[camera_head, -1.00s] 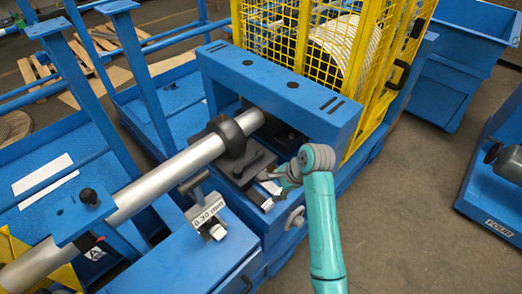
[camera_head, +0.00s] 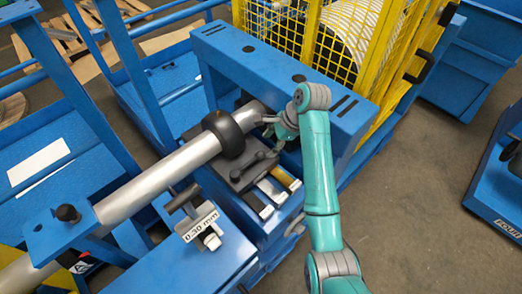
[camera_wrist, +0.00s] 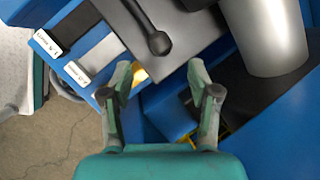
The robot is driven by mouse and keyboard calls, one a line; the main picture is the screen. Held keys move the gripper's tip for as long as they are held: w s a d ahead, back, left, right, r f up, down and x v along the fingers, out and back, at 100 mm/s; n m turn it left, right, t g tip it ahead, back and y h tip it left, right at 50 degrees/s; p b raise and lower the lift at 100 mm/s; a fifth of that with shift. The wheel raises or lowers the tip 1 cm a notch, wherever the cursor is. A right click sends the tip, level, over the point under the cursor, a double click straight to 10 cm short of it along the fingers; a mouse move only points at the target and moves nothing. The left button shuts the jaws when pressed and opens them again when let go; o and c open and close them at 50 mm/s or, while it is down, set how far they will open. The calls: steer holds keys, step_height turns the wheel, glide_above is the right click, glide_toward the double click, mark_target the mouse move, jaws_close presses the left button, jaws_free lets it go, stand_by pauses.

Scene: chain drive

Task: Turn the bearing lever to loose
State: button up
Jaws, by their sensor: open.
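The bearing lever, a dark grey rod with a round knob, shows in the wrist view (camera_wrist: 158,42), just beyond and between my fingertips. In the head view it lies on the grey bearing base (camera_head: 238,180), below the black bearing (camera_head: 231,133) around the silver shaft (camera_head: 165,178). My gripper (camera_head: 270,125) is beside the shaft's end in the head view. In the wrist view my gripper (camera_wrist: 158,73) has its two fingers wide apart with nothing between them. I cannot tell the lever's height gap from the fingertips.
Labelled strips, one black (camera_wrist: 55,30) and one silver (camera_wrist: 85,62), lie in blue slots beside the lever, with a yellow piece (camera_wrist: 139,75) near my fingers. A blue beam (camera_head: 285,80) stands behind my gripper. A block labelled 0.30 mm (camera_head: 200,225) sits at the front.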

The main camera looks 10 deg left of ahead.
mark_target(261, 153)
steer(key=x, duration=0.8)
jaws_close()
